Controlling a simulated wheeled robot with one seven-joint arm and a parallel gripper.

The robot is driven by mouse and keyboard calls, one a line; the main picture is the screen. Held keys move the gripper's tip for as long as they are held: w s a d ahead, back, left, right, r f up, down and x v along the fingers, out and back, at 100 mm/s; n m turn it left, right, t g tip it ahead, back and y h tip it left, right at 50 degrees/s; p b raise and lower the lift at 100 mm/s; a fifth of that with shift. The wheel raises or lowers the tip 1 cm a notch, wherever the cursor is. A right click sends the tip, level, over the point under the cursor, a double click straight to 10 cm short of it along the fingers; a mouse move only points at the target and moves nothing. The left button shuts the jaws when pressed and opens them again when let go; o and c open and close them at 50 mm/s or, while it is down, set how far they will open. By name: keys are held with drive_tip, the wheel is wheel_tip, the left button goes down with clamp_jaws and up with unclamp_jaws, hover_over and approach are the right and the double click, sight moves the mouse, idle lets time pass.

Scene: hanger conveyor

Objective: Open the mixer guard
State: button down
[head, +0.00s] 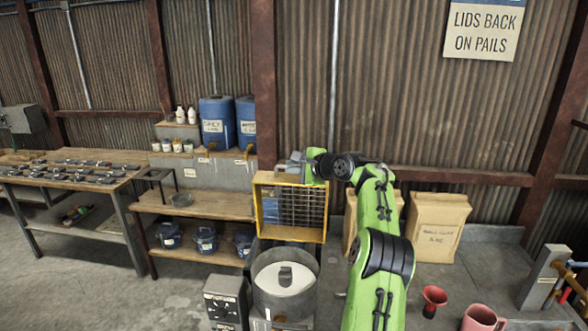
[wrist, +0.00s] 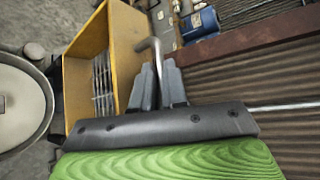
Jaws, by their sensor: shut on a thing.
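The mixer guard (head: 259,210) is a yellow frame with a wire grid. It stands raised, roughly upright, behind the round mixer bowl (head: 262,290), whose top is uncovered. In the wrist view the guard (wrist: 88,45) is at upper left, and the bowl (wrist: 48,110) is at the left edge. My gripper (head: 292,163) is at the guard's top edge. In the wrist view my gripper's grey fingers (wrist: 160,75) are shut on the bent metal handle (wrist: 148,44) beside the frame. The exact contact is partly hidden by the fingers.
A control box (head: 222,302) stands left of the bowl. A wooden shelf (head: 200,203) with pails and blue drums (head: 216,125) is behind at left. Paper sacks (head: 437,225) stand to the right. A red funnel (head: 433,299) and pink jug (head: 481,318) are at lower right.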

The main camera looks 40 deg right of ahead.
drive_tip(key=shift+r, duration=0.35)
drive_tip(key=c, duration=1.5)
unclamp_jaws()
drive_tip(key=o, duration=0.3)
drive_tip(key=shift+s+a+f, duration=0.1)
drive_tip(key=shift+o, duration=0.2)
drive_tip(key=b+v, duration=0.2)
drive_tip(key=v, duration=1.3)
drive_tip(key=shift+s+b, duration=0.35)
drive_tip(key=shift+b, duration=0.05)
